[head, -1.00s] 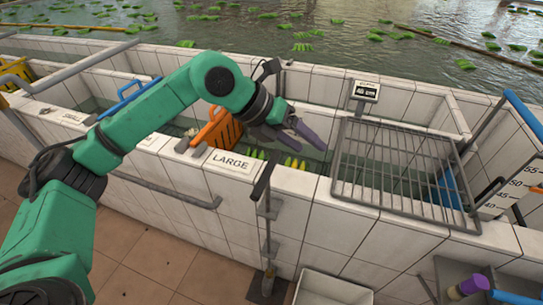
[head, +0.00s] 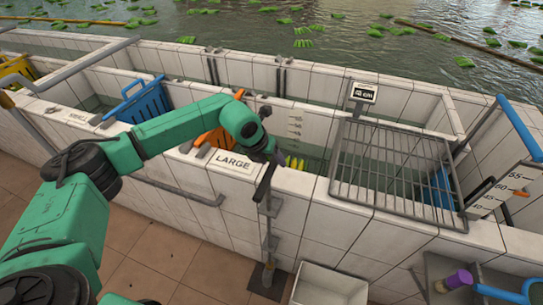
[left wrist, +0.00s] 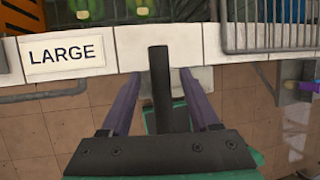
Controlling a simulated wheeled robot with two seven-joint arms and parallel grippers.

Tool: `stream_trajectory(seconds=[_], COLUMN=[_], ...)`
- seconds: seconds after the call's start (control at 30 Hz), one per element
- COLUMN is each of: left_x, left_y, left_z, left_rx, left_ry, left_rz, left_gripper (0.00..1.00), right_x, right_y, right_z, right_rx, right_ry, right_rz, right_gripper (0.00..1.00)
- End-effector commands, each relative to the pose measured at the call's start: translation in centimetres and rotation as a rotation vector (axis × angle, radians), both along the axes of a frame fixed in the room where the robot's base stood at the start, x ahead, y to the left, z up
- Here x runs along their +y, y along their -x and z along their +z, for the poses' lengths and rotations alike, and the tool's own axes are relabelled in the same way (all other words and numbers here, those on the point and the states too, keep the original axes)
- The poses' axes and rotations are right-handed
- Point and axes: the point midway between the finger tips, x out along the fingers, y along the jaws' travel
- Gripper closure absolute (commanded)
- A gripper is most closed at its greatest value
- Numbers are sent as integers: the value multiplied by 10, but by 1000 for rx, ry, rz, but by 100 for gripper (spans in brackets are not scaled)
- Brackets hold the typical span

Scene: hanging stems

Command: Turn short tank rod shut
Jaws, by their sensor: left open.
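A short dark rod (head: 264,184) stands at the front wall of the tank, just right of the LARGE label (head: 233,162). It leans up to the right, above a grey shaft with brackets that runs down to the floor. My left gripper (head: 268,153) is above the rod's upper end, its fingers mostly hidden in the head view. In the left wrist view the purple fingers of my left gripper (left wrist: 160,72) are spread, with the dark rod (left wrist: 160,85) between them and gaps on both sides. My right gripper is not in view.
A metal grate (head: 392,170) covers the tank at right. An orange gate (head: 212,138) and a blue gate (head: 140,100) stand in the tanks at left. Yellow-green items (head: 294,163) lie behind the rod. A white bin (head: 330,284) stands at the wall's foot.

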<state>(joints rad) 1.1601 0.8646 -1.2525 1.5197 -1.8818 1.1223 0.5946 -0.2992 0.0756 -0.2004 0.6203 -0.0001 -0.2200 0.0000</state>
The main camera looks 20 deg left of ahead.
Motion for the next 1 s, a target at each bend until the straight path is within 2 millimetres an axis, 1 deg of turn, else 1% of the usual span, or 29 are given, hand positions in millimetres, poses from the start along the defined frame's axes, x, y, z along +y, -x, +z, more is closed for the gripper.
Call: stream_trajectory(seconds=[0.17,0.2,0.27,0.3,0.33,0.37,1.0], left_x=[0,0,0,0,0,0,0], left_y=[0,0,0,0,0,0,0], left_z=[-1,-1,-1,-1,-1,-1,0], left_rx=[0,0,0,0,0,0,-1], left_ry=[0,0,0,0,0,0,1], left_rz=[0,0,0,0,0,0,1], left_gripper=[38,42,65,80,92,100,100], right_x=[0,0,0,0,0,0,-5], right_y=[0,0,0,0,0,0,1], right_z=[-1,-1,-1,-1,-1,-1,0], right_rx=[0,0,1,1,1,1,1], right_ry=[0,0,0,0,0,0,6], right_rz=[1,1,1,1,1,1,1], right_gripper=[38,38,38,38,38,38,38])
